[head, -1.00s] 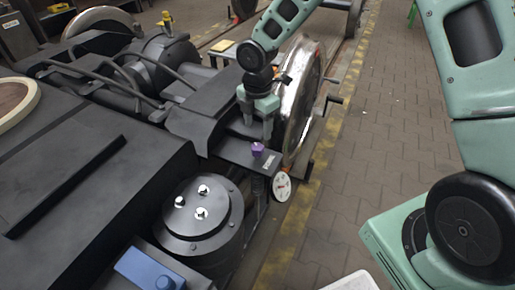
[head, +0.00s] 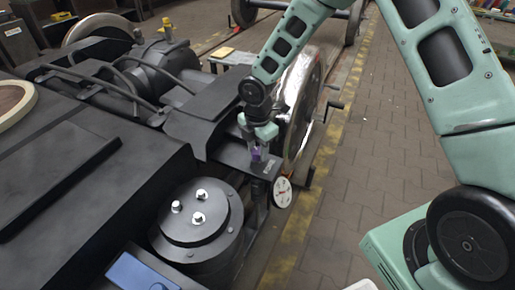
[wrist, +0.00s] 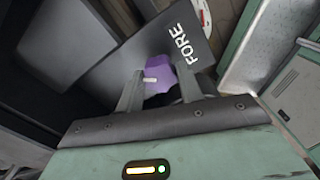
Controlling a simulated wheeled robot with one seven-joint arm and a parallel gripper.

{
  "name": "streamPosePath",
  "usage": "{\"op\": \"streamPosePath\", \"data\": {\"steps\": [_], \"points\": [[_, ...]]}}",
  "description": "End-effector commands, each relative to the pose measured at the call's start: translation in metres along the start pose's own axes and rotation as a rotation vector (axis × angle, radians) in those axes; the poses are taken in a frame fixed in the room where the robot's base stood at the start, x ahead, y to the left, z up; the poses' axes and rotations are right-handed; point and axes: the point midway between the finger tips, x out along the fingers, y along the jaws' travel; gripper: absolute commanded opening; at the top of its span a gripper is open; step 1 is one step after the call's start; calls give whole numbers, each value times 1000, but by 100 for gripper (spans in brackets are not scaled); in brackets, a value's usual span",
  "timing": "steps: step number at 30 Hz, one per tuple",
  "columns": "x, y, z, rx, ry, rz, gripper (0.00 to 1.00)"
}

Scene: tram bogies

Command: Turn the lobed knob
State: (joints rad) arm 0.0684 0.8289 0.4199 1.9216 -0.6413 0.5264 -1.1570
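The purple lobed knob (wrist: 159,75) has a white pointer mark and sits on a dark plate (wrist: 125,50) lettered "FORE". In the head view the knob (head: 256,153) is small and partly covered by my fingers. My gripper (wrist: 160,80) points down at it, with one finger on either side of the knob. It looks open; a narrow gap seems to show by the left finger, and I cannot tell whether the right one touches. In the head view my gripper (head: 257,148) is right at the knob.
A round white dial (head: 282,192) hangs beside the plate. A dark cylinder with several white-capped bolts (head: 196,212) stands in front. A shiny wheel (head: 303,100) and a crank handle (head: 333,104) are behind. Paved floor (head: 370,150) is clear to the right.

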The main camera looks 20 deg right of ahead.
Motion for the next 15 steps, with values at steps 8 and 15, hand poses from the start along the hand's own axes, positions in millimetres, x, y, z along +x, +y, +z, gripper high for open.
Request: {"op": "streamPosePath", "data": {"steps": [8, 15], "points": [[0, 0, 0, 11, 0, -2, 14], [-2, 0, 0, 99, -1, -3, 14]]}}
